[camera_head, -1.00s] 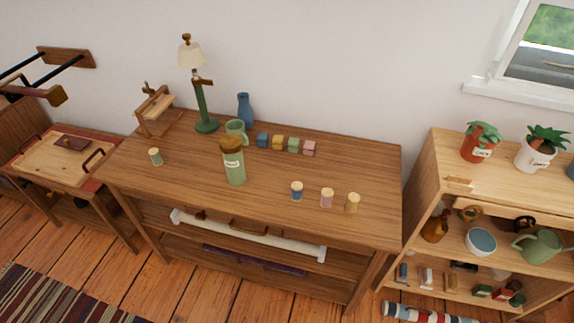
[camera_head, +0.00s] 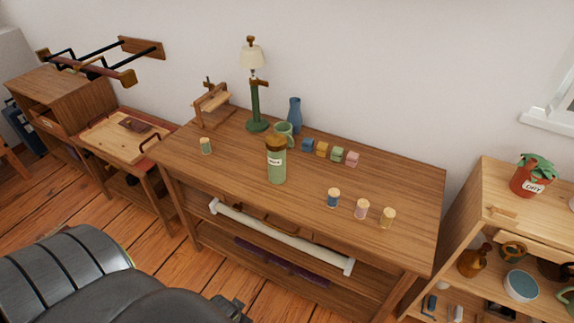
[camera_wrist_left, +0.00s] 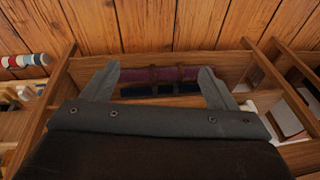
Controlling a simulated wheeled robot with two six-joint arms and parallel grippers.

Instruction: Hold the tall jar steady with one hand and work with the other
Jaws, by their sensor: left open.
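The tall jar (camera_head: 277,167) is green with a brown lid and a pale label. It stands upright near the middle of the wooden table (camera_head: 225,172) in the head view. My left gripper (camera_wrist_left: 158,85) is open and empty in the left wrist view, its two fingers wide apart, with the table's lower shelf and the floor beyond. My dark left arm shows at the bottom left of the head view, apart from the jar and in front of the table. The jar does not show clearly in the wrist view. My right gripper is not in view.
A green mug (camera_head: 285,130) and a green lamp (camera_head: 255,105) stand behind the jar. Several coloured cubes (camera_head: 322,149) line the back. Small jars (camera_head: 361,208) stand at the front right, another (camera_head: 205,146) at the left. A planted pot (camera_head: 530,180) tops the right shelf.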

